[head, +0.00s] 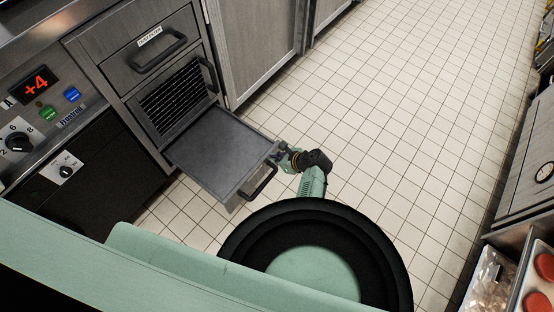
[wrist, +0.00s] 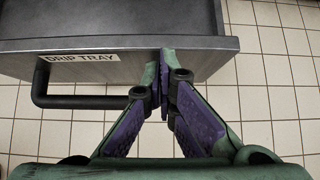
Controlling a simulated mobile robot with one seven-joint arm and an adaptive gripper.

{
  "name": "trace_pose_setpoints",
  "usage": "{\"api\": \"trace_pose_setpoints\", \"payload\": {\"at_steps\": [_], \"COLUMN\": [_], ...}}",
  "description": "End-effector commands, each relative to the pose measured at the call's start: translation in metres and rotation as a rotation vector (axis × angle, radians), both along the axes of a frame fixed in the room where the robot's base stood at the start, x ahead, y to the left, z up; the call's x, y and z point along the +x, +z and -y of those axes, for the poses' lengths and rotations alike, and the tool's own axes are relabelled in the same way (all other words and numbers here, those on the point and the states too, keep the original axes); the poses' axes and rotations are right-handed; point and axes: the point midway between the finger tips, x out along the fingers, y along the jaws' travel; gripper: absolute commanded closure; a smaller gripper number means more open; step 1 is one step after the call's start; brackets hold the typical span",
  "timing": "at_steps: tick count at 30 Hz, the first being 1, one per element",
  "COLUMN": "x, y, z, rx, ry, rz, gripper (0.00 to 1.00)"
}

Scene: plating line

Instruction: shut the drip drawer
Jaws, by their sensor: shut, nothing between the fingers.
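The drip drawer (head: 222,146) is pulled out from the metal cabinet, a flat grey tray over the floor. Its front panel (wrist: 210,62) fills the upper part of the wrist view, with a "DRIP TRAY" label (wrist: 83,57) and a dark bar handle (wrist: 75,101) on the left. The handle also shows in the head view (head: 264,183). My gripper (wrist: 164,68) is shut and empty. Its fingertips are at the front panel, right of the handle; I cannot tell whether they touch it. In the head view my gripper (head: 279,154) is at the drawer's front right corner.
Above the drawer are a vented panel (head: 173,97) and an upper drawer with a dark handle (head: 158,52). A control panel with a red "+4" display (head: 35,84) is at the left. The tiled floor (head: 400,110) to the right is clear.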

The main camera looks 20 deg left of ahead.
Motion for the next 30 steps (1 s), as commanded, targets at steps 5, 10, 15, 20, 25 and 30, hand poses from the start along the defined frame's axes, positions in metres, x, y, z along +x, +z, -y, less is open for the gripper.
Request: {"api": "trace_pose_setpoints", "payload": {"at_steps": [5, 10, 15, 20, 25, 30], "x": [0.010, 0.026, 0.046, 0.064, 0.081, 0.093], "y": [0.002, 0.002, 0.000, -0.003, -0.005, -0.005], "z": [-0.028, -0.074, -0.130, -0.181, -0.227, -0.260], "rx": [0.003, 0.003, 0.003, 0.002, 0.001, 0.001], "ry": [0.006, 0.008, 0.009, 0.008, 0.007, 0.005], "rz": [0.001, 0.002, 0.002, 0.002, 0.002, 0.000], "gripper": [1.00, 1.00, 1.00, 1.00, 1.00, 1.00]}}
